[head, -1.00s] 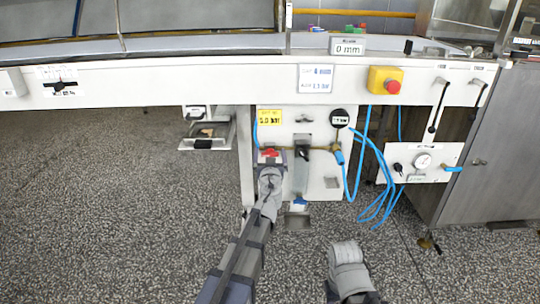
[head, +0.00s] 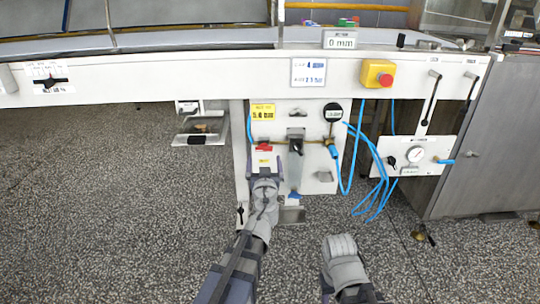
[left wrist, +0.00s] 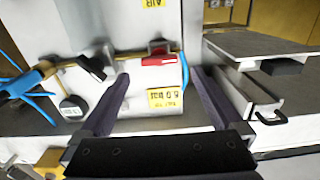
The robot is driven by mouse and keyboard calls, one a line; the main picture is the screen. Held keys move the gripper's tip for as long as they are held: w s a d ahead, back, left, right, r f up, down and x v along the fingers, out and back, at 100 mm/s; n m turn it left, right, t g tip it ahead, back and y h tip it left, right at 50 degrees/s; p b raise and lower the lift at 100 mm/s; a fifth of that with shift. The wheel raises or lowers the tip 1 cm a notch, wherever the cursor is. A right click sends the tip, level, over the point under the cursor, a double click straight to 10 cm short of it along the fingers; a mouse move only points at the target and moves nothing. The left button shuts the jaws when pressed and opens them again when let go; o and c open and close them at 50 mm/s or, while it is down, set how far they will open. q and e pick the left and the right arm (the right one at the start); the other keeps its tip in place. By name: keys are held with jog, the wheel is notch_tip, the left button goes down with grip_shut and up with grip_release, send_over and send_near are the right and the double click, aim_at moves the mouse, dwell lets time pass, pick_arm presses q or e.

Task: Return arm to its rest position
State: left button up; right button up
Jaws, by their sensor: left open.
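My left gripper (head: 265,160) is open and empty in front of the white air panel (head: 320,180), just below the red valve handle (head: 264,149) in the head view. In the left wrist view, turned upside down, the open fingers (left wrist: 160,75) point at the panel, with the red handle (left wrist: 160,60) showing between them. The handle lies crosswise, level in the picture. My right arm (head: 343,262) shows as a grey rounded part at the bottom; its fingers are not visible.
Blue hoses (head: 375,175) hang right of the panel. A small shelf (head: 201,138) juts out at left. The white machine beam (head: 180,75) runs above. The speckled floor (head: 110,210) is clear.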

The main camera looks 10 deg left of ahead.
pick_arm(q)
jog(key=s+d+f+g+p, duration=0.2)
jog(key=s+f+g+p, duration=0.25)
jog(key=s, duration=0.25)
jog(key=s+d+f+g+p, duration=0.2)
jog(key=s+f+g+p, duration=0.15)
jog(key=s+g, duration=0.3)
jog(key=s+d+f+m+g+h+p, duration=0.1)
jog(key=s+d+m+g+h+p, duration=0.2)
jog(key=s+d, duration=0.4)
jog(key=s+d+f+m+g+h, duration=0.1)
jog(key=s+d+m+g, duration=0.3)
jog(key=s, duration=0.5)
notch_tip(320, 180, up, 36)
jog(key=p, duration=3.6)
jog(key=shift+w+p, duration=0.35)
jog(key=shift+p, duration=0.05)
